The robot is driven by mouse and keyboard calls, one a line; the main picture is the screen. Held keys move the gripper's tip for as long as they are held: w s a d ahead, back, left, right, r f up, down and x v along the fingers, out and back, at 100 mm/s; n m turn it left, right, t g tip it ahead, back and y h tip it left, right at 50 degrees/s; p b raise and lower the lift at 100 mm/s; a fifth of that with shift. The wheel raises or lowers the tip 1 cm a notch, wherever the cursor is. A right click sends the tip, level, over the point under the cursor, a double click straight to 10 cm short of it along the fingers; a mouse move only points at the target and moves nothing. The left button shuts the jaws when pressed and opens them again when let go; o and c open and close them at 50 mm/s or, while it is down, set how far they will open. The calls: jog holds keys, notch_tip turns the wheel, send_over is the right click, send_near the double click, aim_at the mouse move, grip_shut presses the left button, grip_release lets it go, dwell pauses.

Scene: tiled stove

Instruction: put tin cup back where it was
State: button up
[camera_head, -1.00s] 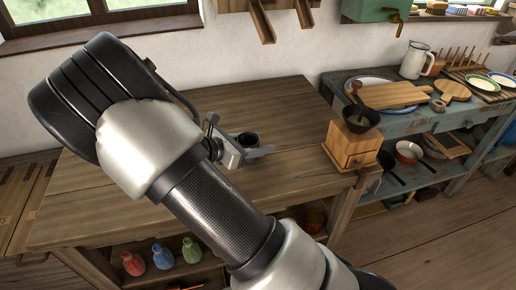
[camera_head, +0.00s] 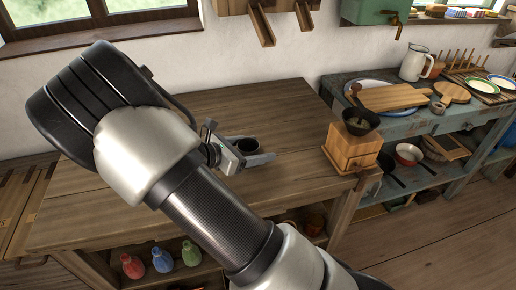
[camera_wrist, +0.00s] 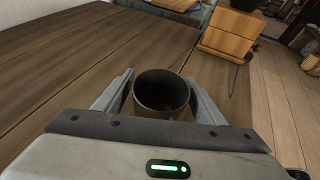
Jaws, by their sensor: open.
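The tin cup is a dark grey, round cup that stands upright in the wrist view (camera_wrist: 162,97), its open mouth showing. My gripper (camera_wrist: 160,77) is open, with one finger on each side of the cup. Thin gaps seem to show beside the cup, but I cannot tell whether a finger touches it. In the head view the cup (camera_head: 247,146) shows over the wooden table (camera_head: 120,205), partly hidden by my gripper. Its base is hidden, so I cannot see its contact with the tabletop.
A wooden coffee grinder (camera_head: 350,148) with a dark bowl on top stands at the table's right edge. A blue side table (camera_head: 412,125) beyond holds boards, plates and a white jug (camera_head: 415,62). Several coloured bottles (camera_head: 162,258) stand on the shelf below. The tabletop around the cup is mostly clear.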

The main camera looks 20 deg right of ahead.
aim_at(240, 151)
jog(key=p+v, duration=0.2)
jog(key=v, duration=0.9)
jog(key=shift+a+r, duration=0.15)
jog(key=shift+r, duration=0.05)
